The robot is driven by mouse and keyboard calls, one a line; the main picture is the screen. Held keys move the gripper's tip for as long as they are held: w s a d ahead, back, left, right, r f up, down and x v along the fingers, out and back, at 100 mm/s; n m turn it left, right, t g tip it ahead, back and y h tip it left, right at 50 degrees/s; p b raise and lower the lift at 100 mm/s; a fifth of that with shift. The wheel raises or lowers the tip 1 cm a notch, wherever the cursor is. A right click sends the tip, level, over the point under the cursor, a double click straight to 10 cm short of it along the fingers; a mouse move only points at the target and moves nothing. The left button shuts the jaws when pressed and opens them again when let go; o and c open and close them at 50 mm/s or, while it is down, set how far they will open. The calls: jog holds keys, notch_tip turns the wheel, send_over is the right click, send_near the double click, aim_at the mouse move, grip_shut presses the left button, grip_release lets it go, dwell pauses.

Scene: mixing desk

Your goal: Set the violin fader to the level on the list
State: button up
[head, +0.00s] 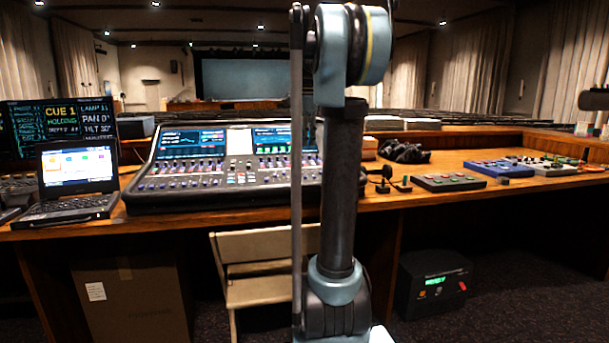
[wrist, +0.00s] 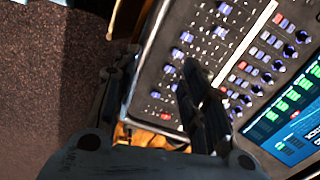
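The mixing desk (head: 215,203) stands on the wooden counter, left of my upright arm in the head view. Its grey panel (wrist: 168,62) also shows in the wrist view, tilted, with several rows of small fader caps (wrist: 186,37) and knobs. I cannot tell which fader is the violin one; labels are too small to read. A white sheet (head: 238,141), perhaps the list, sits between the desk's screens; its text is unreadable. My gripper (wrist: 158,62) is open above the desk's edge, fingers apart, nothing seen between them. The head view does not show it.
An open laptop (head: 75,178) and a dark cue screen (head: 62,122) stand left of the desk. Small control boxes (head: 448,182) and a blue box (head: 500,168) lie to the right. A wooden chair (head: 262,265) and a cardboard box (head: 130,300) are below the counter.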

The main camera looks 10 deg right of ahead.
jog(key=r+m, duration=0.2)
send_over(305, 176)
jog(key=s, duration=0.2)
jog(key=f, duration=0.5)
jog(key=w+f, duration=0.1)
jog(key=f, duration=0.5)
jog(key=w+f, duration=0.1)
jog(key=f, duration=0.5)
jog(key=shift+w+f, duration=0.1)
